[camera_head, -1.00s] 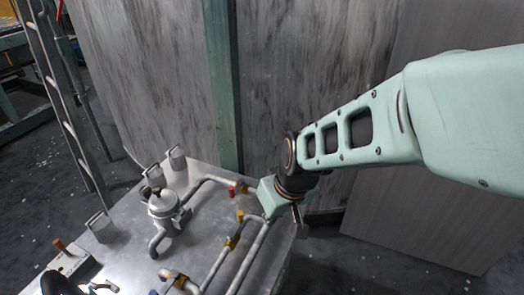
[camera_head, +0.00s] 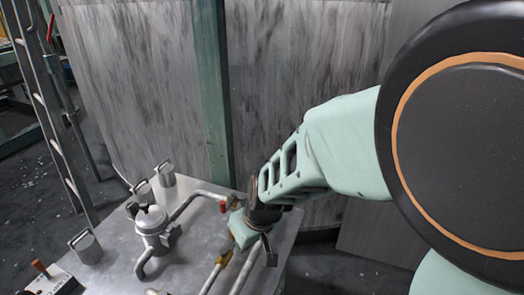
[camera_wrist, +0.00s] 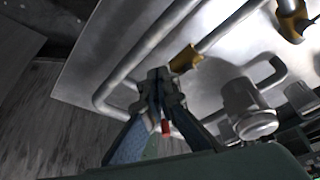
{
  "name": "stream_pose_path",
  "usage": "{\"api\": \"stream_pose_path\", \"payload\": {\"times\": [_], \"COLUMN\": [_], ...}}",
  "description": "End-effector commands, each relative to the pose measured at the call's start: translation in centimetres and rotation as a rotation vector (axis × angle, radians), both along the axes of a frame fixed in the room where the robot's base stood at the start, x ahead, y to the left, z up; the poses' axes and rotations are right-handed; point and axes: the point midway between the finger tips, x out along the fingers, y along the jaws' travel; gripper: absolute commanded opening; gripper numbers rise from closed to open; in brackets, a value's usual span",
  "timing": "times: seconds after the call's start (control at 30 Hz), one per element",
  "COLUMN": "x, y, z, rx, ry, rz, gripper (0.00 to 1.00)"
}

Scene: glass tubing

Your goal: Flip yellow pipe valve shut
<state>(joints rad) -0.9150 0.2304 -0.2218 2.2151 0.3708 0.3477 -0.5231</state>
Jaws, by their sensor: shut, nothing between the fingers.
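The yellow pipe valve (camera_head: 225,257) sits on a grey pipe on the metal table. My wrist hides part of it in the head view. In the wrist view a yellow valve (camera_wrist: 185,60) shows just beside my gripper's tips. My gripper (camera_wrist: 158,78) is shut with nothing between the fingers. In the head view my gripper (camera_head: 269,252) points down over the table, close to the yellow valve; whether it touches the valve I cannot tell.
A red valve handle (camera_head: 223,206) is on the pipe behind. A silver vessel (camera_head: 152,221) stands on the metal table (camera_head: 192,238) to the left, with metal cups (camera_head: 86,246) near it. A second yellow fitting (camera_wrist: 292,22) shows in the wrist view. A green post (camera_head: 212,90) rises behind.

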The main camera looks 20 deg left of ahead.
Motion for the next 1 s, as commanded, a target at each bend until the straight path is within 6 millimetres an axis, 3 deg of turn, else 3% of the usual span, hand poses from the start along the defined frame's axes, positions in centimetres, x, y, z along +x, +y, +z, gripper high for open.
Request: {"api": "stream_pose_path", "payload": {"times": [0.03,0.2,0.4,1.0], "x": [0.3,1.9,2.8,3.1], "y": [0.2,2.1,3.0,3.2], "z": [-1.5,-1.0,-0.9,-1.1], "rx": [-0.001,0.0,0.0,0.0], "ry": [0.0,-0.003,0.0,0.0], "rz": [-0.003,-0.003,-0.007,0.02], "gripper": [0.0,0.0,0.0,0.0]}}
